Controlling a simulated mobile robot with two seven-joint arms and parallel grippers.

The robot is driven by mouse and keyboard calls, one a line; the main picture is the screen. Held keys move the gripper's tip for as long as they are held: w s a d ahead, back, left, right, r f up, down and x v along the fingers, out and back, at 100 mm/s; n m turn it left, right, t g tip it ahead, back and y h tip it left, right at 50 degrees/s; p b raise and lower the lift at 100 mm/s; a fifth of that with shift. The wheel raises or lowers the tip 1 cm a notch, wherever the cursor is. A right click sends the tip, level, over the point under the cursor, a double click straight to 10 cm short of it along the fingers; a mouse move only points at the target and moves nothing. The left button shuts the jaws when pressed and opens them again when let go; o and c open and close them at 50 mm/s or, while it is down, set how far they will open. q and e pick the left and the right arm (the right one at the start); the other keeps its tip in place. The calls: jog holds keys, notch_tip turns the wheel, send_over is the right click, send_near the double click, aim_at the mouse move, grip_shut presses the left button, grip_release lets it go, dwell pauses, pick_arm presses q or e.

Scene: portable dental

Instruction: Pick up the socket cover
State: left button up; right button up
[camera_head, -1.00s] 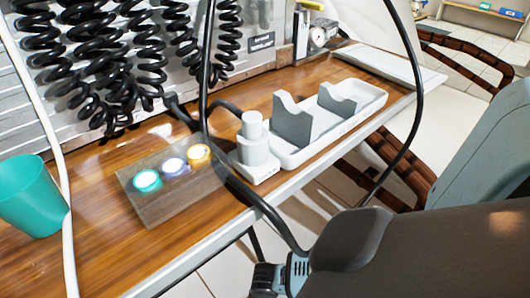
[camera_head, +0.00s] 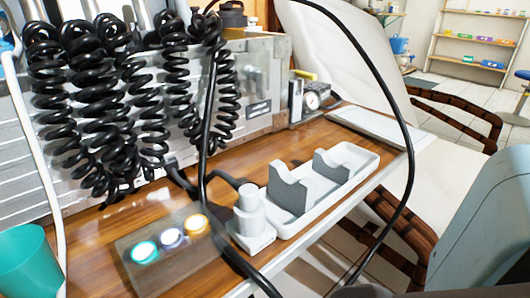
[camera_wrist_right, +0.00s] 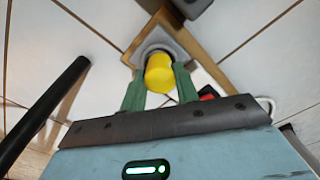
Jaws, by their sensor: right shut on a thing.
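In the right wrist view, a yellow cylindrical piece (camera_wrist_right: 159,74) sits between the two green fingers of my right gripper (camera_wrist_right: 160,88). The fingers are shut on it. It may be the socket cover, but I cannot tell for sure. A grey square part with a wood-coloured edge (camera_wrist_right: 147,42) shows just beyond it. My right gripper is outside the head view, and my left gripper is in neither view.
The wooden counter (camera_head: 150,190) holds a button box (camera_head: 165,262) with three lit buttons, a white block with a round post (camera_head: 249,228) and a white holder tray (camera_head: 330,205). A teal cup (camera_head: 28,262) stands at left.

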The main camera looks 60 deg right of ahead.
notch_tip(320, 180, up, 2)
jog(key=shift+r+p, duration=0.2)
jog(key=shift+p, duration=0.55)
pick_arm(q)
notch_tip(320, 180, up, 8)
jog(key=p, duration=0.5)
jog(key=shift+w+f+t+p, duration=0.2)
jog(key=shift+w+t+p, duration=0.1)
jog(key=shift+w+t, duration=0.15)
pick_arm(e)
jog(key=s+a, duration=0.3)
jog(key=s, duration=0.4)
jog(key=s+a+r, duration=0.1)
jog(key=s+a, duration=0.2)
jog(key=s, duration=0.4)
jog(key=shift+s+a+r, duration=0.15)
jog(key=shift+s, duration=0.2)
